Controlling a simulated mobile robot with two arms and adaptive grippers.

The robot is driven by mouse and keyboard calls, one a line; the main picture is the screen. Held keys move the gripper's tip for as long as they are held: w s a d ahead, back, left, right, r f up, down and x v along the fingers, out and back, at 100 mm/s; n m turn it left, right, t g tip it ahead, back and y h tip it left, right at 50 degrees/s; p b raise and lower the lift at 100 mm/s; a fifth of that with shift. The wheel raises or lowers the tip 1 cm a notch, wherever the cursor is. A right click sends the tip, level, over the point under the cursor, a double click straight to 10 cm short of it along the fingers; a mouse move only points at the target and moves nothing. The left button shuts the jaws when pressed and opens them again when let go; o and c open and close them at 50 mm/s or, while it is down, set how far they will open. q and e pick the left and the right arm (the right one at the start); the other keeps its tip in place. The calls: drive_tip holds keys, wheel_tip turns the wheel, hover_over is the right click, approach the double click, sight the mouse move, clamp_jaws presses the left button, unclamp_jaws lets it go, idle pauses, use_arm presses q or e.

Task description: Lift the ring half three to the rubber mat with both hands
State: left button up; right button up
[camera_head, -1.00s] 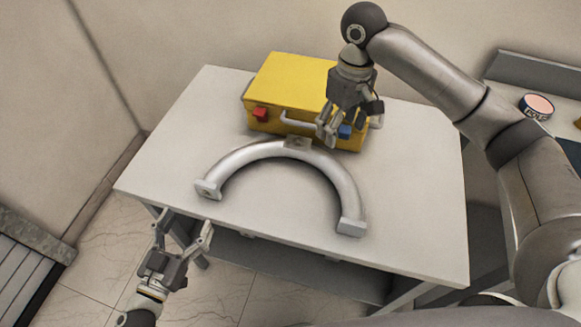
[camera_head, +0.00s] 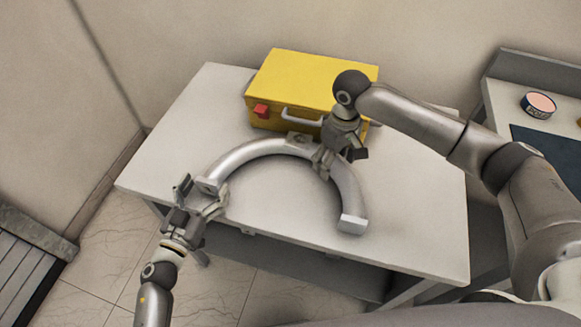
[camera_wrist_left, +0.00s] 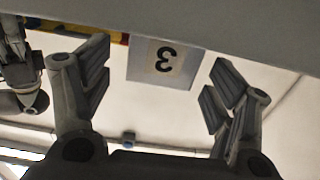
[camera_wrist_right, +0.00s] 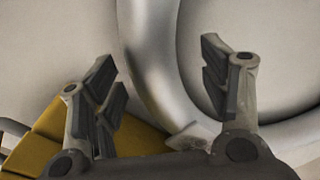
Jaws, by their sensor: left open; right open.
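The ring half three (camera_head: 348,190) is a silver half ring lying on the white table, its open side toward me. Its left end carries a flat face marked 3 (camera_wrist_left: 165,62) in the left wrist view. My left gripper (camera_head: 203,193) is open at that left end, with a finger to each side. My right gripper (camera_head: 334,165) is open over the upper right of the arc; in the right wrist view the tube (camera_wrist_right: 150,45) shows between its fingers. A dark flat sheet (camera_head: 548,148) on the right-hand table looks like the rubber mat, partly hidden by my right arm.
A yellow case (camera_head: 310,75) with a handle and a red latch stands behind the ring, close to my right gripper. A round tin (camera_head: 538,104) stands on the right-hand table. The white table (camera_head: 410,215) is bare at right.

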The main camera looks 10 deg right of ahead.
use_arm(q)
drive_tip(key=shift+x, duration=0.8)
use_arm(e)
drive_tip(key=shift+f, duration=1.15)
use_arm(q)
drive_tip(key=shift+c, duration=0.4)
use_arm(e)
drive_tip(key=shift+c, duration=0.3)
use_arm(q)
drive_tip(key=c, duration=1.4)
use_arm(e)
drive_tip(key=c, duration=1.4)
use_arm(q)
drive_tip(key=shift+c, duration=1.3)
use_arm(e)
clamp_jaws()
